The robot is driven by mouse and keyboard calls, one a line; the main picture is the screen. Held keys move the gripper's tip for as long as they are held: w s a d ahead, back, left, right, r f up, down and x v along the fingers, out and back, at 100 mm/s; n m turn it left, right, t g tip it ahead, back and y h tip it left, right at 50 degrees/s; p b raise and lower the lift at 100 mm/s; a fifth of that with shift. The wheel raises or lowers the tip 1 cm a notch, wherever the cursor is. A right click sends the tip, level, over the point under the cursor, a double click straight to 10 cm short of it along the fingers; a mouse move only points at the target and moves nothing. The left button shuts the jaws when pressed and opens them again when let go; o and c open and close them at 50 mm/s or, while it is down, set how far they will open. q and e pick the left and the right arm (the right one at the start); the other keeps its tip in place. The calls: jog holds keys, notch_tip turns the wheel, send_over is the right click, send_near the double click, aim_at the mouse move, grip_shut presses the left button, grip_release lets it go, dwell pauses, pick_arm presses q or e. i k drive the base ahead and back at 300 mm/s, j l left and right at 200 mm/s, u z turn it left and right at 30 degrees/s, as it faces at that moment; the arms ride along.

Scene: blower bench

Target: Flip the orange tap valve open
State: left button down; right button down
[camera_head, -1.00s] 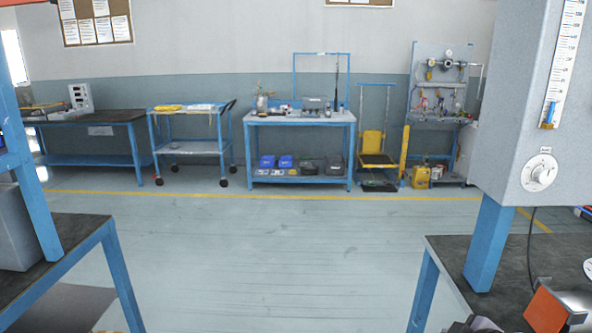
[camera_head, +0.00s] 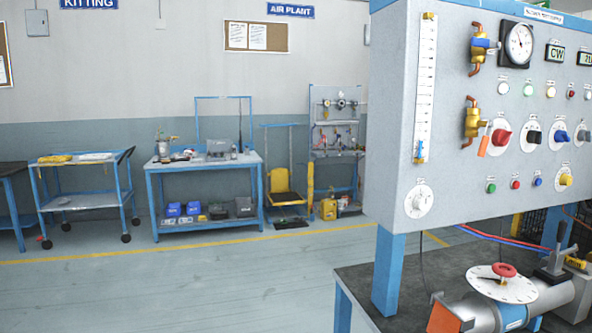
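A brass tap valve (camera_head: 472,120) with copper pipe ends is on the left part of the grey panel's front. Its orange lever (camera_head: 484,144) points downward, slightly tilted, beside the valve body. A second brass valve (camera_head: 476,55) sits above it, with a blue lever (camera_head: 486,43) pointing sideways to the right. Neither of my grippers is in view.
The grey panel (camera_head: 398,150) carries dials, knobs and lamps and stands on a blue post above a dark bench (camera_head: 365,285). A pipe with a red handwheel (camera_head: 503,270) lies on the bench. Clear floor (camera_head: 200,295) lies to the left. Blue workbenches stand along the wall.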

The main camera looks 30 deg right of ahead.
aim_at(485, 139)
jog(key=i, duration=0.5)
jog(key=i+z, duration=0.1)
jog(key=z, duration=2.2)
